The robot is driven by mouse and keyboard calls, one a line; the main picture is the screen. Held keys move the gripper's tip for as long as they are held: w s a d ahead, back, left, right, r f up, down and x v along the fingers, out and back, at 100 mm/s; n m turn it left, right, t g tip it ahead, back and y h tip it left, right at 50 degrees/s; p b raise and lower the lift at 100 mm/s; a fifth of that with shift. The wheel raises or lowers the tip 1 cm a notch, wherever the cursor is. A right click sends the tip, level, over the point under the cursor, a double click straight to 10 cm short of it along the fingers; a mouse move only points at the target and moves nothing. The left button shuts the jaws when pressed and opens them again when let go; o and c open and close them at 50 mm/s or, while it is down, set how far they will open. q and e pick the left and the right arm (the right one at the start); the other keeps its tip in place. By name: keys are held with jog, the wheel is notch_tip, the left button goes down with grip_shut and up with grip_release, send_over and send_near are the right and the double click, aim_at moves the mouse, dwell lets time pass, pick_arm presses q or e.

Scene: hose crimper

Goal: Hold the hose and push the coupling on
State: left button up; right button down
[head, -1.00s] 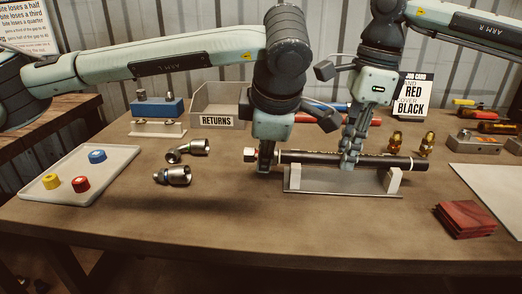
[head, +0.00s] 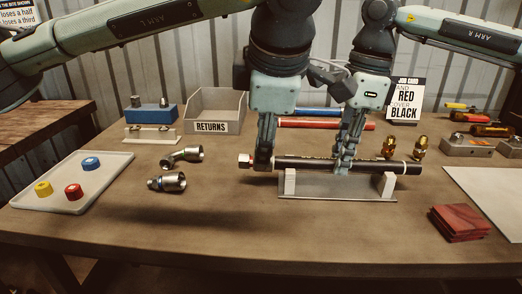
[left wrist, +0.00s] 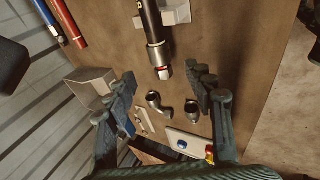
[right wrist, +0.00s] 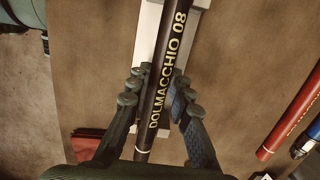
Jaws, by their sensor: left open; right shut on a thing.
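The black hose (head: 310,163) lies across the stand (head: 335,188); its yellow lettering shows in the right wrist view (right wrist: 168,65). A silver coupling (left wrist: 158,55) with a red band and pale tip sits in line at the hose's left end, its sleeve seemingly around the hose. Its tip (head: 245,160) sticks out left of my left gripper in the head view. My left gripper (head: 264,162) is open at the coupling; its spread fingers show in the left wrist view (left wrist: 164,82). My right gripper (right wrist: 155,92) is shut on the hose between the supports.
Two loose silver fittings (head: 168,182) and a tray (head: 115,187) with coloured caps lie left. A returns bin (head: 215,110) and a blue block stand behind. Brass fittings (head: 389,147), red and blue hoses and a job card (head: 405,97) are beyond. Red pads (head: 460,222) lie front right.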

pick_arm(q)
jog(key=shift+v, duration=2.4)
pick_arm(e)
jog(key=c, duration=1.3)
grip_release()
